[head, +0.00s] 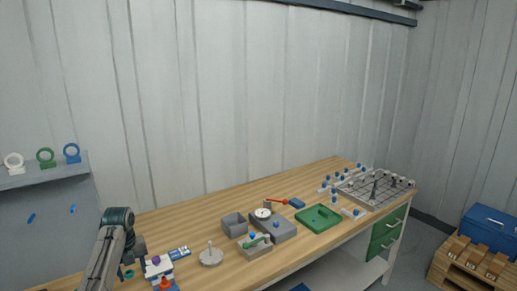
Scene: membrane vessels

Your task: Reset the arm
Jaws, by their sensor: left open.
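My left arm (107,248) rises at the lower left, over the left part of the wooden workbench (190,222). My right gripper is out of view.
On the bench are a grey round stand (210,257), a grey bin (235,225), a gauge (263,213), a green tray (318,219) and a wire rack (378,189). A shelf with rings (40,177) stands left. The back left bench is clear.

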